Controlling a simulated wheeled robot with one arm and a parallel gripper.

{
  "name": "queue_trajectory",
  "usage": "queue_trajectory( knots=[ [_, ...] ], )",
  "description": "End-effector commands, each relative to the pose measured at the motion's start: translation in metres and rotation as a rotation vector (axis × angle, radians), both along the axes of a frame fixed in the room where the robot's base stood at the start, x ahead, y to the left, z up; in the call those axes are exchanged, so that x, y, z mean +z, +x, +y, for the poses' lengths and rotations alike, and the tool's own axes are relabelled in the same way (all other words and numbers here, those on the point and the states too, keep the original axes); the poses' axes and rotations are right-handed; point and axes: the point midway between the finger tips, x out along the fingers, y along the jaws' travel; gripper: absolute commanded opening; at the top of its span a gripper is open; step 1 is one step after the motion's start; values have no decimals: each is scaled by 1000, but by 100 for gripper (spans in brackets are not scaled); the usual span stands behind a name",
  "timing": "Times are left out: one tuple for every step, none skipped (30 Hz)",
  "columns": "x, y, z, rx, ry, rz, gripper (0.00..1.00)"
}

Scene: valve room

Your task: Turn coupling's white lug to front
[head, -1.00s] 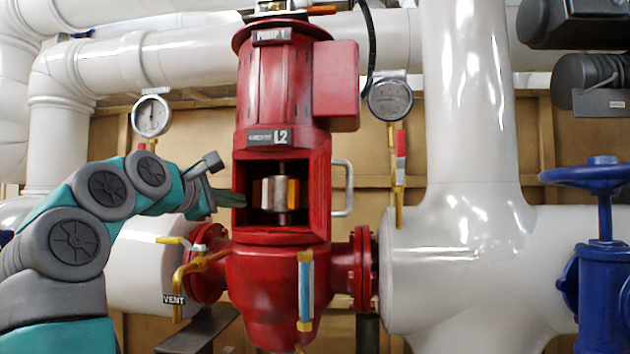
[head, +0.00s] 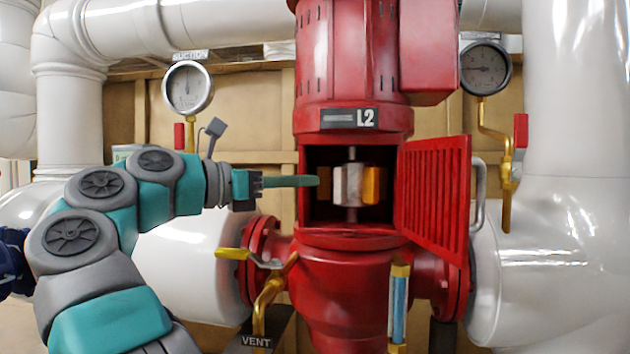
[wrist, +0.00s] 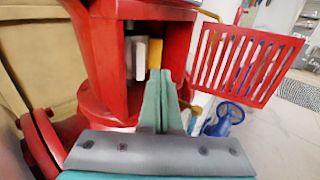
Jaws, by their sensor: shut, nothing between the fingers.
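The coupling (head: 352,186) sits on a vertical shaft inside the open window of the red pump. Its white lug (head: 349,184) faces roughly forward in the head view, with an orange lug (head: 371,185) to its right and a brownish part (head: 325,186) to its left. My gripper (head: 316,181) is shut, its thin green fingers pointing right into the window's left side. The fingertips are close to the coupling's left side; contact cannot be told. In the wrist view, the fingertips (wrist: 163,76) stand before the opening, with white (wrist: 140,58) and yellow-orange (wrist: 154,55) parts behind.
The red slatted guard door (head: 434,198) stands open at the window's right. Window edges frame the coupling closely. A yellow-handled vent valve (head: 268,300) lies below my wrist, and a suction gauge (head: 187,88) hangs behind. A blue handwheel (wrist: 225,117) shows in the wrist view.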

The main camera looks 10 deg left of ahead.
Motion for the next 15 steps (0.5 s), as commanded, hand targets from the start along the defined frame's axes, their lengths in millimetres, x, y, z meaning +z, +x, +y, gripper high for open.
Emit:
queue_trajectory(
  knots=[
    [-1, 4, -7, -1, -1, 3, 0],
    [-1, 8, -11, -1, -3, 3, 0],
    [0, 12, -16, 0, -4, 2, 0],
    [0, 16, -20, 1, -3, 1, 0],
    [0, 19, -24, 1, -2, 1, 0],
    [1, 24, -31, 1, -2, 1, 0],
    [1, 28, -36, 0, -3, 2, 0],
    [1, 31, -40, 0, -2, 1, 0],
    [0, 36, -46, 1, -2, 2, 0],
    [1, 40, -51, -1, -1, 1, 0],
    [1, 43, -56, -2, -1, 1, 0],
    [0, 48, -61, -2, 0, 2, 0],
    [0, 52, -66, -1, -1, 3, 0],
    [0, 55, -69, -1, -2, 2, 0],
    [0, 59, -73, 1, -2, 2, 0]
  ],
)
